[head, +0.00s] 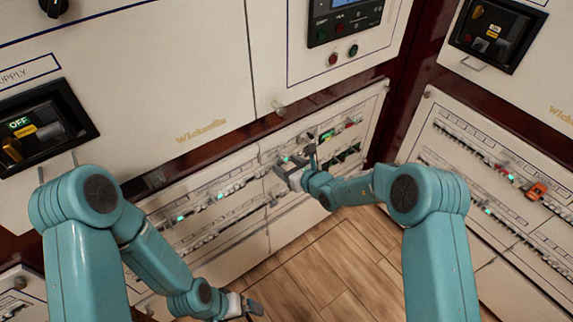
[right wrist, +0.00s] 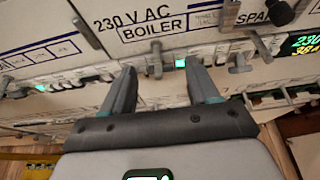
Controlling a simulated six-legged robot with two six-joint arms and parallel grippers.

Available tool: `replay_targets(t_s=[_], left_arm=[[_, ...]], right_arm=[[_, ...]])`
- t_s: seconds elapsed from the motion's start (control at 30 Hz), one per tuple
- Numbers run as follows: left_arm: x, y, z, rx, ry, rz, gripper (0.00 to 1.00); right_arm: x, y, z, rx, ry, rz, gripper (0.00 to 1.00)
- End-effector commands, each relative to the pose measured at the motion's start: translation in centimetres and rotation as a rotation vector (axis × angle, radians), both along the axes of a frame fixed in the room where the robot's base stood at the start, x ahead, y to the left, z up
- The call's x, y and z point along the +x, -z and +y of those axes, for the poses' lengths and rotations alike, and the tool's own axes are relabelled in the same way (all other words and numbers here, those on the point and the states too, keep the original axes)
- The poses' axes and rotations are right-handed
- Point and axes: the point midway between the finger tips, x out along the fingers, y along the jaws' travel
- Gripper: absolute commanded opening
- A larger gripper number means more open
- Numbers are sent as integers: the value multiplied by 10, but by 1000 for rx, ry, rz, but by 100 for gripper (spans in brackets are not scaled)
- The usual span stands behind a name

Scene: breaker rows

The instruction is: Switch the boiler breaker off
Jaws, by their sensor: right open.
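In the right wrist view a label reading "230 V AC BOILER" (right wrist: 142,32) sits on the panel above a breaker row. The boiler breaker's grey toggle (right wrist: 156,62) stands below that label, with a lit green indicator (right wrist: 180,63) to its right. My right gripper (right wrist: 162,68) is open, with one finger on each side of the toggle and indicator; contact cannot be told. In the head view my right gripper (head: 296,168) is in front of the breaker panel, and the boiler label cannot be read there. My left gripper (head: 246,305) is low over the floor; its jaws are too small to judge.
Other breakers line the row, including a spare one (right wrist: 238,62) to the right. A lit display (right wrist: 304,44) is at the far right. The wooden floor (head: 320,262) is clear.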

Motion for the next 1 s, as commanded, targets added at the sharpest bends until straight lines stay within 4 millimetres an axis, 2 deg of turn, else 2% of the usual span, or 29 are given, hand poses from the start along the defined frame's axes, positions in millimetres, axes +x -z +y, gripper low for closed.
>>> replay_targets(t_s=[0.37, 0.4, 0.47, 0.5, 0.57, 0.77, 0.87, 1.0], left_arm=[[0, 0, 0, 0, 0, 0, 100], [0, 0, 0, 0, 0, 0, 100], [0, 0, 0, 0, 0, 0, 100], [0, 0, 0, 0, 0, 0, 100], [0, 0, 0, 0, 0, 0, 100], [0, 3, 0, 0, 0, 0, 100], [0, 10, 0, 0, 0, 0, 100], [0, 29, 0, 0, 0, 0, 100]], right_arm=[[6, 3, 5, -1, 0, -1, 60], [6, 3, 6, -1, 0, -1, 53], [6, 3, 5, -1, 0, -1, 34], [6, 3, 5, -1, 0, -1, 20], [6, 3, 5, -1, 0, -1, 3], [5, 5, 4, 3, 0, -4, 4], [5, 8, 4, 15, 0, -20, 4], [3, 16, 3, 50, 1, -65, 4]])
